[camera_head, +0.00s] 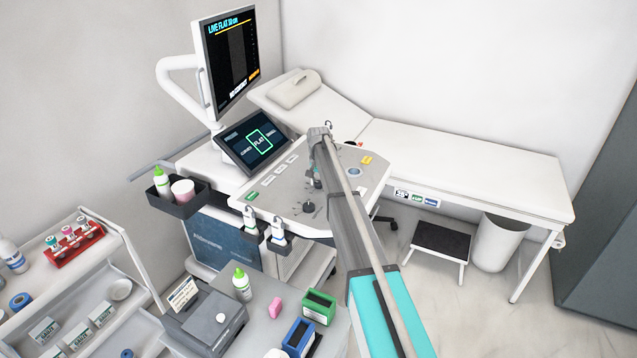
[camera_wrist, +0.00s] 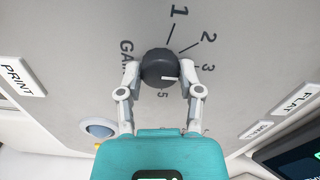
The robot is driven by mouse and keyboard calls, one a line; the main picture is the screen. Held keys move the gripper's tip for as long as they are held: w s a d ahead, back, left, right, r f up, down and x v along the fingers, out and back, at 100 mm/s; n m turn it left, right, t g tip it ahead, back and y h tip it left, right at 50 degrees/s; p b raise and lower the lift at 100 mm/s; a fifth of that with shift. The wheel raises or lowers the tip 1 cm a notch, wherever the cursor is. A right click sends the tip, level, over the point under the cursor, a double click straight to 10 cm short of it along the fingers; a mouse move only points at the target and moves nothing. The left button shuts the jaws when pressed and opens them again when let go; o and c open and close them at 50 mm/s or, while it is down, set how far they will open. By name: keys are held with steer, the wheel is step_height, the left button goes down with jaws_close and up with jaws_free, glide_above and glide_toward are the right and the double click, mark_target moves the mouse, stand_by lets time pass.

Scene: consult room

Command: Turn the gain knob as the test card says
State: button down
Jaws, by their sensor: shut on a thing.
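The gain knob (camera_wrist: 158,64) is dark and round with a white pointer line, set in a grey panel under partly covered "GAIN" lettering. Printed numbers 1, 2, 3 and 5 show around it, and the pointer faces right and low, on the side between 3 and 5. My gripper (camera_wrist: 160,73) is shut on the knob, with one finger on each side. The right finger covers part of the scale. In the head view my gripper (camera_head: 317,181) is over the console panel (camera_head: 285,186). A small printed card (camera_head: 182,293) stands at the lower left; its text is too small to read.
The console carries a monitor (camera_head: 232,55) and a tilted touchscreen (camera_head: 255,143). PRINT (camera_wrist: 18,78) and FLAT (camera_wrist: 298,97) labels flank the knob. A trolley top in front holds a green-capped bottle (camera_head: 241,284) and boxes. An exam couch (camera_head: 450,165) stands behind.

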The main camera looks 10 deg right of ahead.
steer(key=shift+c, duration=1.3)
jaws_free()
steer(key=shift+n, duration=0.4)
